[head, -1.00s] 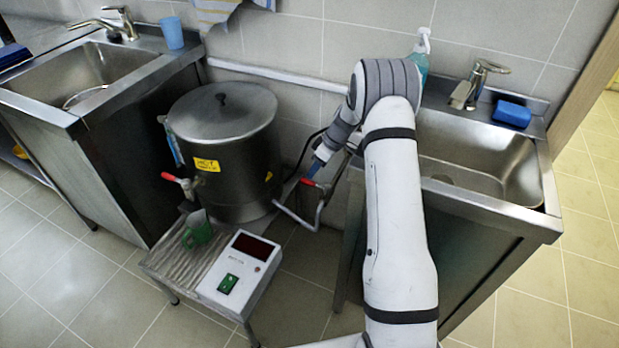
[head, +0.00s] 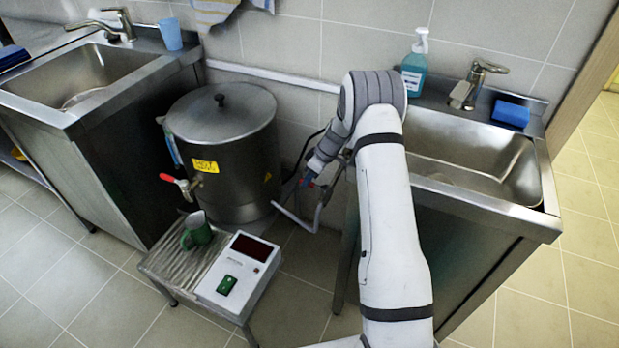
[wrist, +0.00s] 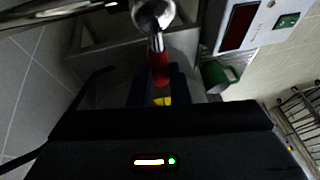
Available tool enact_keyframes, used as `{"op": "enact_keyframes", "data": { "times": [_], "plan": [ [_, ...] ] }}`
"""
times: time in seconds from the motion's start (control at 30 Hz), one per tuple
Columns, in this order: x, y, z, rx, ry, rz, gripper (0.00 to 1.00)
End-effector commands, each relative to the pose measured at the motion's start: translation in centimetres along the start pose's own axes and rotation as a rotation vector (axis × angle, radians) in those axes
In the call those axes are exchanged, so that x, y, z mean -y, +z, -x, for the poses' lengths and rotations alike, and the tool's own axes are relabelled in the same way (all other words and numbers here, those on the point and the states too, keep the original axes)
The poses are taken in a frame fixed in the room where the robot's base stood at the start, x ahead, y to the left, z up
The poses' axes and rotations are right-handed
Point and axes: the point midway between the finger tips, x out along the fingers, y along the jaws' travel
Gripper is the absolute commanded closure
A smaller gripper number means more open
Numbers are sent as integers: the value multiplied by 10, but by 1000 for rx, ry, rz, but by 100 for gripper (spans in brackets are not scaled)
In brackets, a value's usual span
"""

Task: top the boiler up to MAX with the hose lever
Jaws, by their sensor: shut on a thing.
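The boiler (head: 225,135) is a grey steel pot with its lid on and a yellow label. A bluish strip (head: 173,150), perhaps its level gauge, shows on its left side; no level or MAX mark is readable. My gripper (head: 308,179) is low at the boiler's right, by the bent hose pipe (head: 297,218). In the wrist view my gripper (wrist: 160,88) is shut on the red hose lever (wrist: 159,68), which sticks out between the dark fingers. In the head view the lever is mostly hidden by the gripper.
A red-handled tap (head: 181,185) is on the boiler's front. A green mug (head: 196,231) stands on the slatted stand (head: 165,262), beside a white box with a dark display (head: 251,247). Sinks flank the boiler; the right sink's cabinet (head: 455,255) is close to my arm.

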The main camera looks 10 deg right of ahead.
Motion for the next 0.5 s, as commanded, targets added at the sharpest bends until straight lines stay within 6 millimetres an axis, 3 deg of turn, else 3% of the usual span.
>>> {"op": "enact_keyframes", "data": {
  "times": [0.13,0.5],
  "plan": [
    [0,0,0,0,1,0,100],
    [-1,1,0,0,1,0,100]
  ]
}}
